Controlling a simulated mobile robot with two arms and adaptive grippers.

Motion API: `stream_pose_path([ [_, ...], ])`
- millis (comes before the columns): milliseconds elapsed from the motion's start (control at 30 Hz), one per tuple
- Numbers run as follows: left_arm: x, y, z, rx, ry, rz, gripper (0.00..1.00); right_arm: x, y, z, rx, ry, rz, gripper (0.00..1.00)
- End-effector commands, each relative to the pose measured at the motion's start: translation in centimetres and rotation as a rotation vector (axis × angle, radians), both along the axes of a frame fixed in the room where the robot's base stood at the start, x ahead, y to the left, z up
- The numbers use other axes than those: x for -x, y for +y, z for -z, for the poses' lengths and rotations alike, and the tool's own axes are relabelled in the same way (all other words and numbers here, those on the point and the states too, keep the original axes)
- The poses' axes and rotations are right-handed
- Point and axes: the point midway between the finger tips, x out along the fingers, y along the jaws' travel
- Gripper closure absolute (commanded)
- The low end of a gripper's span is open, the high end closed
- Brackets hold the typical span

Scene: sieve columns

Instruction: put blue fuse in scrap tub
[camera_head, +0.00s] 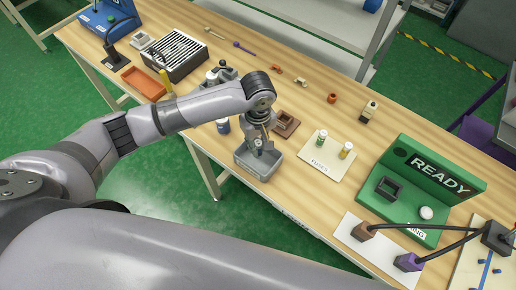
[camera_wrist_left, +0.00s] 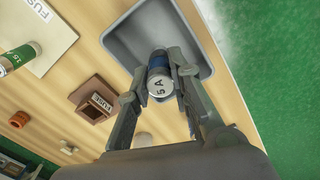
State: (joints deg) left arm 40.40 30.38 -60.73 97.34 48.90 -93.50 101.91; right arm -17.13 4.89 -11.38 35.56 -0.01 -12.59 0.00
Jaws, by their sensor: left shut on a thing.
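My left gripper (camera_head: 259,143) is shut on the blue fuse (camera_wrist_left: 160,76), a pale cylinder with a blue band and "5 A" on its end. In the head view the gripper hides most or all of the fuse. The scrap tub is a grey open tray (camera_head: 251,172) near the table's front edge, directly below the gripper; it also shows in the left wrist view (camera_wrist_left: 126,42). The fuse is over the tub's opening; I cannot tell how far it is above the tub's floor. My right gripper is not in view.
A fuse card (camera_head: 318,168) holds a green fuse (camera_head: 321,138) and a yellow fuse (camera_head: 346,150). A brown fuse holder (camera_head: 287,122) stands beside the tub. A green READY stand (camera_head: 425,175) is at right. An orange tray (camera_head: 143,83) is at left.

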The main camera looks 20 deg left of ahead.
Motion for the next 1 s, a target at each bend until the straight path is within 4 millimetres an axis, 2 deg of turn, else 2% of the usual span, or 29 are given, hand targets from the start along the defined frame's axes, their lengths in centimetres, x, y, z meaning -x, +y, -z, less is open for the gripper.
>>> stream_pose_path([
  [133,0.1,0.0,2.3,-0.001,0.004,-0.001,1.00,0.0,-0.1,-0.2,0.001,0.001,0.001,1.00],
  [267,0.1,0.0,3.7,-0.001,0.002,0.000,1.00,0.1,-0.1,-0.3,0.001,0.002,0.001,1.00],
  [667,0.1,0.0,4.2,0.000,0.001,0.000,1.00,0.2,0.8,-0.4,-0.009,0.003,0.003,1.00],
  [700,0.1,0.0,4.2,0.000,0.000,0.001,0.78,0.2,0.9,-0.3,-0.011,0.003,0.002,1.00],
  [1000,0.1,0.0,4.2,-0.001,0.001,0.000,0.60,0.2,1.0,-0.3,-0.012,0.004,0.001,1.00],
])
